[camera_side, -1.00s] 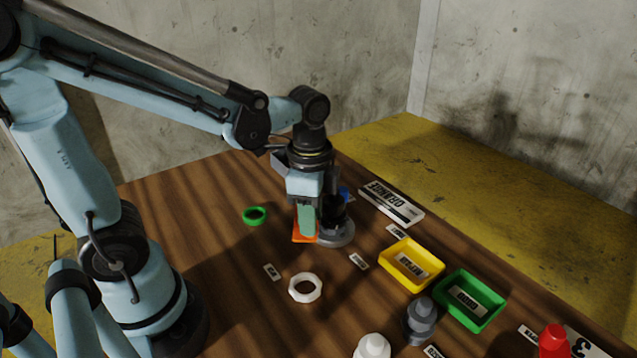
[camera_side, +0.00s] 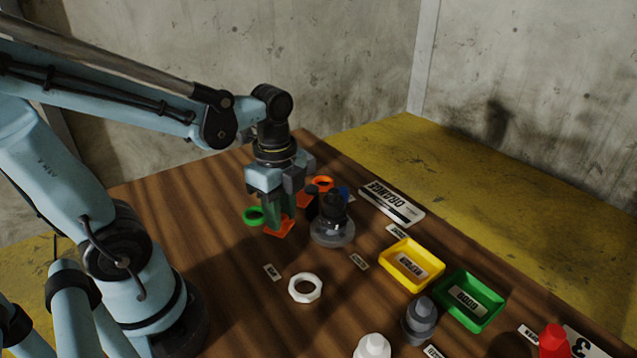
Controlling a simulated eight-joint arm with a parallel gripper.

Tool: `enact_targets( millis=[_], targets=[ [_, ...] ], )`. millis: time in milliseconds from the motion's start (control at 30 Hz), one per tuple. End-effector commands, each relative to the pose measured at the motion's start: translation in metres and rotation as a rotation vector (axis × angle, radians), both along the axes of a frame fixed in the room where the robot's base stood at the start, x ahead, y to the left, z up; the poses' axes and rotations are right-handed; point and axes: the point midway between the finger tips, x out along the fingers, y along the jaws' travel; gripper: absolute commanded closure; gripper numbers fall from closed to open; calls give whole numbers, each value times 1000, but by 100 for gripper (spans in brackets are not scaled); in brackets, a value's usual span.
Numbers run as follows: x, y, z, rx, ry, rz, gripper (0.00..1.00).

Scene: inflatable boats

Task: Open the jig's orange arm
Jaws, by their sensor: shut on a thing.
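The jig (camera_side: 333,233) stands on the table, with a round grey base and a dark upright post. My gripper (camera_side: 290,214) points down just left of it, its green fingers low near the table. Flat orange pieces show at the fingers, one at the front and one behind on the right. I take the jig's orange arm (camera_side: 279,229) to be the front one, but cannot tell it surely from a fingertip. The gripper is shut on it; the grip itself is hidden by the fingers. A short black cylinder (camera_side: 312,204) stands between the gripper and the post.
A green ring (camera_side: 252,216) lies close left of my gripper, an orange ring (camera_side: 322,183) behind it. A white nut (camera_side: 305,288) lies in front. Yellow (camera_side: 384,260) and green (camera_side: 442,297) trays stand right. The table's left front is clear.

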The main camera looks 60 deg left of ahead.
Motion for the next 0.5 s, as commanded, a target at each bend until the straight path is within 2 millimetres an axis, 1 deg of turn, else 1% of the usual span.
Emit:
enact_targets(
  millis=[500],
  targets=[
    [-3, 5, 0, 3, 3, -34, 100]
  ],
)
